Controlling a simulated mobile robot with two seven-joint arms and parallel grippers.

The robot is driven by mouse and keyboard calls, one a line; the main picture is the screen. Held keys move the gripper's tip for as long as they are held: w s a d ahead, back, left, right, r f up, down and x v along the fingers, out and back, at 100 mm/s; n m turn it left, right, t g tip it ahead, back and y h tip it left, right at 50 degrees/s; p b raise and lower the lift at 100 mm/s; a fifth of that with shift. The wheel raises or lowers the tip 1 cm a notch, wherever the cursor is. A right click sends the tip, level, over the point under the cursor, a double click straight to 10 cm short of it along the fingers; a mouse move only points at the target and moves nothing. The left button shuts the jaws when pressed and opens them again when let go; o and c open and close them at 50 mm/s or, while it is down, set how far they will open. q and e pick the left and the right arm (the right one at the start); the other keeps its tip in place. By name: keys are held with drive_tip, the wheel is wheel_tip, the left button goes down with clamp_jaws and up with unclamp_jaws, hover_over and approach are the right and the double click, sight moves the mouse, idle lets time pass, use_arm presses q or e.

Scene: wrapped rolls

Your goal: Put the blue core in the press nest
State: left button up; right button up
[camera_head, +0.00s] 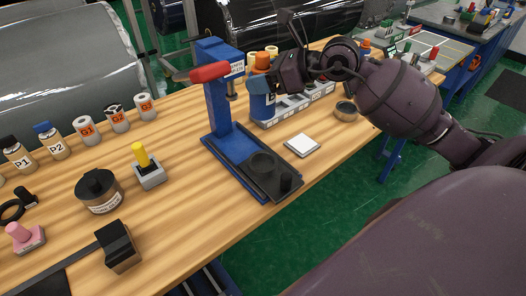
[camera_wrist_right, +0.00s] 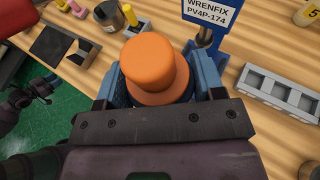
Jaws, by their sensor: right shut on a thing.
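My right gripper (camera_wrist_right: 158,75) is shut on an orange-topped piece (camera_wrist_right: 152,62). The piece also shows in the head view (camera_head: 262,62), held above the table behind the press. Blue shows below and beside its orange top; I cannot tell how much of that is the piece and how much the gripper fingers. The blue press (camera_head: 221,100) has a red lever handle and a label that reads WRENFIX in the wrist view. A dark jointed shape (camera_wrist_right: 18,100), seemingly my left gripper, is at the wrist view's left edge.
A grey compartment rack (camera_head: 290,108) stands behind the press. A white square pad (camera_head: 301,145) and a round metal tin (camera_head: 346,110) lie to the right. A dark round container (camera_head: 98,191), a yellow-handled stamp (camera_head: 146,168) and several labelled rolls and jars are left.

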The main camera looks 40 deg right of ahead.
drive_tip(key=shift+f+b, duration=0.85)
drive_tip(key=shift+f, duration=8.3)
drive_tip(key=shift+f, duration=0.15)
drive_tip(key=o, duration=1)
drive_tip(key=shift+s+r, duration=0.1)
drive_tip(key=shift+r, duration=0.1)
drive_tip(key=shift+v, duration=5.9)
